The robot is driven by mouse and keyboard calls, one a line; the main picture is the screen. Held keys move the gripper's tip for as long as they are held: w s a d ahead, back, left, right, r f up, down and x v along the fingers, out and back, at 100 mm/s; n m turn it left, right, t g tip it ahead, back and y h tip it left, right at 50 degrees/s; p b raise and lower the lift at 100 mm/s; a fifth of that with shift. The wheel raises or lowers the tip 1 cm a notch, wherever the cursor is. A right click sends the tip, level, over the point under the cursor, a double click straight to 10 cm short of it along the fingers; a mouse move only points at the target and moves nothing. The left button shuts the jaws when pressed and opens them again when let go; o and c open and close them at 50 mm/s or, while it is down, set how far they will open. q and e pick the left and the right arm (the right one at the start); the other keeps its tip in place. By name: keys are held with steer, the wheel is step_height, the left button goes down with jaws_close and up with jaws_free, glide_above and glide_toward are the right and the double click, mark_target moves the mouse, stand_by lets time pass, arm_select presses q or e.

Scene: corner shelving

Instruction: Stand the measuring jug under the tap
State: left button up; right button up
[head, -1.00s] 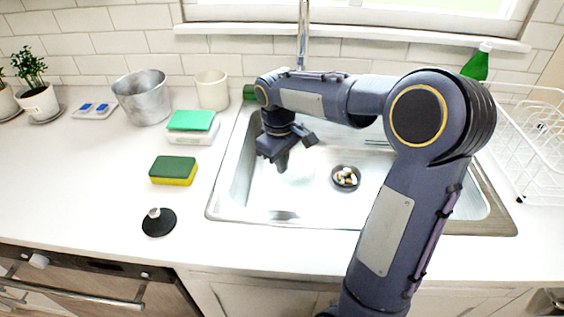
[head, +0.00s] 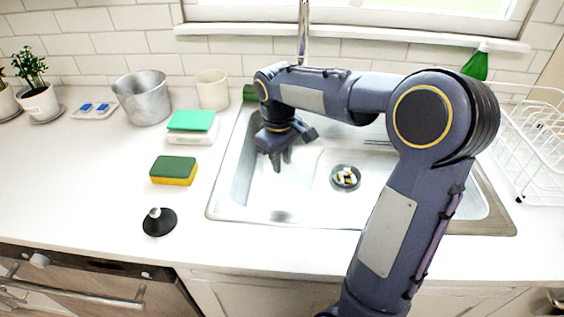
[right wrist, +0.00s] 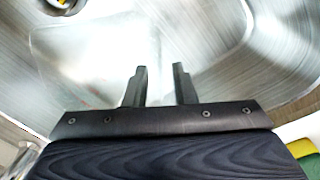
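A faint, see-through pale shape (head: 303,160), seemingly the measuring jug, is in the sink; its outline is hard to make out. It also shows in the right wrist view (right wrist: 90,65), left of and beyond the fingers. The chrome tap (head: 303,35) rises behind the sink, its lower part hidden by my right arm. My right gripper (head: 281,161) points down over the left part of the sink. In the right wrist view its two fingers (right wrist: 160,85) stand apart with nothing gripped between them. My left gripper is out of view.
The steel sink (head: 230,195) has a drain (head: 345,178) holding small pale pieces. Left on the counter are a sponge (head: 173,170), a black plug (head: 159,222), a scale-like box with green top (head: 192,121), a metal bucket (head: 143,98) and a cup (head: 212,90). A dish rack (head: 530,140) stands right.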

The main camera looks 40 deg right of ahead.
step_height(320, 180, up, 11)
steer(key=p, duration=0.1)
steer(key=shift+a+f+p, duration=0.15)
steer(key=shift+a+p, duration=0.15)
steer(key=shift+a, duration=0.05)
steer(key=shift+s, duration=0.1)
